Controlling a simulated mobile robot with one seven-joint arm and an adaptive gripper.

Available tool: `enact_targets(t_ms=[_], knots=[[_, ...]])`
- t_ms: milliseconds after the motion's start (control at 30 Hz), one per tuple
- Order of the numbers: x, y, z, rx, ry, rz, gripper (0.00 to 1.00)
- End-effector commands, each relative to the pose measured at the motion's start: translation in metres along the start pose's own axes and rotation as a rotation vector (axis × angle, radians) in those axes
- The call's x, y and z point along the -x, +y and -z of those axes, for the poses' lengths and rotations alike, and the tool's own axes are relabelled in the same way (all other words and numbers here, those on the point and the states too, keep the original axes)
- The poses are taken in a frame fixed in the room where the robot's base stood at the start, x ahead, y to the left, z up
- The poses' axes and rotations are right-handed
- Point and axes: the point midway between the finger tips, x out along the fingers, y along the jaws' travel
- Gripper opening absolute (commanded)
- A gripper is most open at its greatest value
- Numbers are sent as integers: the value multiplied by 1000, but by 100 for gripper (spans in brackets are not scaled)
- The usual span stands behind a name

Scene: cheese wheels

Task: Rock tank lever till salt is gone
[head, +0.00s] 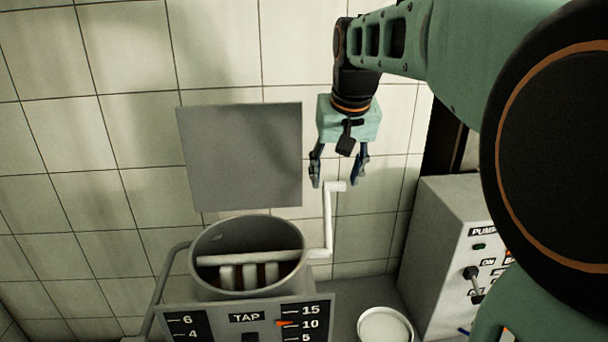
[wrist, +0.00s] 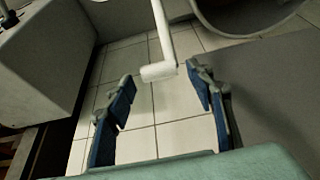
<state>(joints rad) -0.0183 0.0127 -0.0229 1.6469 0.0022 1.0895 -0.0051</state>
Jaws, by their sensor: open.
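The round grey tank (head: 205,245) stands at the lower middle of the head view, with a white bar and paddles (head: 250,257) across its open mouth. The white lever (head: 328,220) rises from the tank's right side and ends in a short sideways grip (head: 337,186). My gripper (head: 338,184) points down with its fingers open around the lever's top end in that view. In the wrist view the lever's grip (wrist: 158,72) shows just beyond and between the open fingertips (wrist: 160,78). No contact can be made out. Salt inside the tank cannot be made out.
A grey square panel (head: 243,155) is on the tiled wall behind the tank. A PUMP control box (head: 440,240) with a switch stands at the right. A white round container (head: 385,325) sits at the front.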

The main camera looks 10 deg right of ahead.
Motion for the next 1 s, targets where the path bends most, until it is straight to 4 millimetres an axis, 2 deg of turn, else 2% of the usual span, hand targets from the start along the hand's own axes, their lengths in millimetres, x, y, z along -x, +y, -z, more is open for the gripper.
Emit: enact_targets(t_ms=[100, 400, 833, 1000], knots=[[-8, 0, -4, 0, 0, 0, 49], [-8, 0, -4, 0, 0, 0, 49], [-8, 1, -4, -1, 0, -1, 2], [-8, 1, -4, -1, 0, -2, 0]])
